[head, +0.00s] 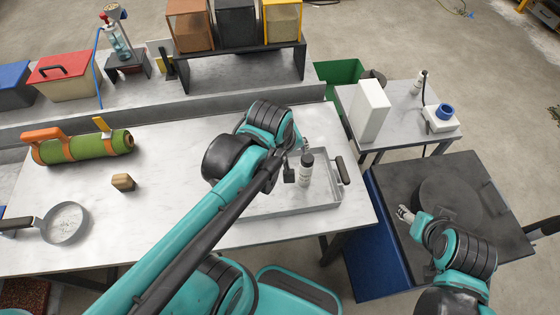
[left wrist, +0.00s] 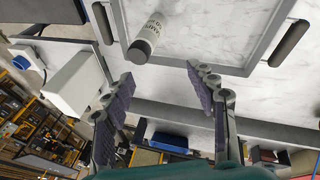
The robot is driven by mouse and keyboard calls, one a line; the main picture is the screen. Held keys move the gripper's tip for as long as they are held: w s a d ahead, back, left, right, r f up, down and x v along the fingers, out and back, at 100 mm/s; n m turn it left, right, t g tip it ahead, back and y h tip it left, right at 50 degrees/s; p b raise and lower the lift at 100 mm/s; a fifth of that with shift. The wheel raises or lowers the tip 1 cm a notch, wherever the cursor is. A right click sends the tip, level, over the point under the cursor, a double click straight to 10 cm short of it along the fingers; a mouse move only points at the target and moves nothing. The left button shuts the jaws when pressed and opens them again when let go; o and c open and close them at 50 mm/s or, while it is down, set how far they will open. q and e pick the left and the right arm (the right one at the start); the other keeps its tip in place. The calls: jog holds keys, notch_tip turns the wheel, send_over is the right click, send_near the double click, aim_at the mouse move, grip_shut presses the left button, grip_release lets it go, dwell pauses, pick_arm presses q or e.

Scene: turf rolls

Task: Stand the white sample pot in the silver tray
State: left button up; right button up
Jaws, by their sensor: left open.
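The white sample pot (head: 306,175), with a black cap and dark print, stands upright inside the silver tray (head: 290,213), towards its right side. In the left wrist view the pot (left wrist: 150,27) shows cap-first inside the tray's rim (left wrist: 200,64). My left gripper (head: 297,161) is open beside the pot at cap height. Its two fingers (left wrist: 160,74) are spread apart with nothing between them, and the pot lies beyond the fingertips. My left forearm hides the tray's left part. My right gripper (head: 404,214) is over the dark surface at right, too small to judge.
A green roll with orange straps (head: 85,147), a wooden block (head: 123,182) and a round pan (head: 66,222) are on the table's left. A side table (head: 385,130) holds a white box (head: 370,110) and a blue-topped device (head: 442,117). A raised shelf (head: 235,66) stands behind.

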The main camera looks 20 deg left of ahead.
pick_arm(q)
jog(key=s+m+t, duration=0.1)
jog(key=m, duration=0.2)
jog(key=s+a+m+t, duration=0.1)
jog(key=m, duration=0.2)
jog(key=s+m, duration=0.1)
jog(key=m, duration=0.2)
jog(key=shift+s+a+m+t, duration=0.2)
jog(key=shift+s+m+t, duration=0.1)
jog(key=shift+t, duration=0.1)
